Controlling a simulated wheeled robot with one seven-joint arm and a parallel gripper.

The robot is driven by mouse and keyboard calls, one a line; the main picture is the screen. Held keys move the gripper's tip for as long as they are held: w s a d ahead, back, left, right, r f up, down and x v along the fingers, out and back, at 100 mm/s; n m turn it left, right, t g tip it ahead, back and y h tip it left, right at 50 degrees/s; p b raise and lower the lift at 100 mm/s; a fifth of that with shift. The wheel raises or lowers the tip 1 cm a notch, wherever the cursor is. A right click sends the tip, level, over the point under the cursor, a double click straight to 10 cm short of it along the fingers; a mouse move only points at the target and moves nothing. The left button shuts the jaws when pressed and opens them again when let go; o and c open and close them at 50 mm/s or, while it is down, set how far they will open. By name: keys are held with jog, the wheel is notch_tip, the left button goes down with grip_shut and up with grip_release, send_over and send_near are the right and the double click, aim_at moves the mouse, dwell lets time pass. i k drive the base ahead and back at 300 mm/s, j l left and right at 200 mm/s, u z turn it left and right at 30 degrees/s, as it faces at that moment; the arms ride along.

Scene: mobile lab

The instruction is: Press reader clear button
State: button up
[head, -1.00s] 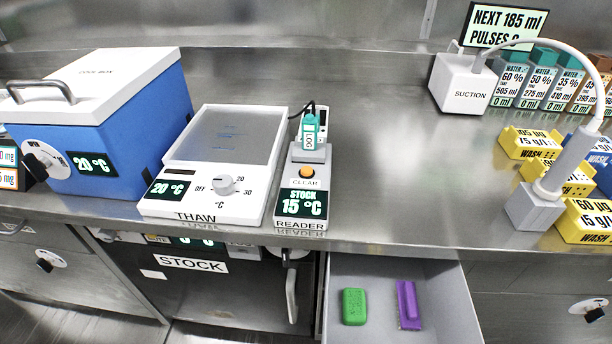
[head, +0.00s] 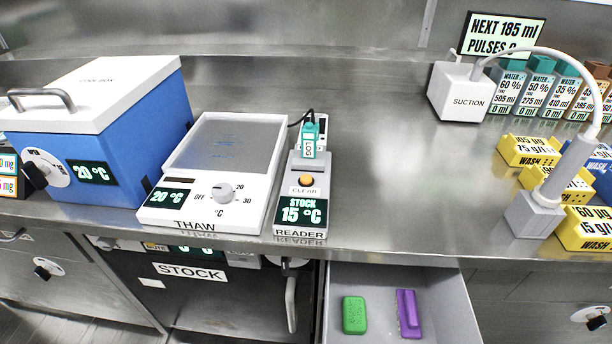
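The reader (head: 291,216) is a narrow grey-and-white device on the steel counter, right of the thaw unit. Its clear button (head: 306,180) is a round orange button above the word CLEAR. Below it a dark display reads STOCK 15 °C. A teal LOG stick (head: 310,142) stands upright at the reader's back end, with a black cable near it. Nothing covers the button. My gripper is not in view.
The thaw unit (head: 178,214) stands close left of the reader, and a blue cool box (head: 120,150) is farther left. The counter (head: 400,165) right of the reader is clear up to the suction unit (head: 462,92) and yellow wash blocks (head: 528,150). An open drawer (head: 450,310) below juts out, holding a green block (head: 354,315) and a purple item (head: 408,313).

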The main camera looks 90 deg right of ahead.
aim_at(306, 178)
jog(key=l+z, duration=0.1)
jog(key=z, duration=0.35)
jog(key=l+z, duration=0.1)
jog(key=z, duration=0.35)
jog(key=l+z, duration=0.1)
jog(key=z, duration=0.35)
jog(key=l+z, duration=0.1)
jog(key=z, duration=0.35)
jog(key=i+z, duration=0.1)
jog(key=z, duration=0.35)
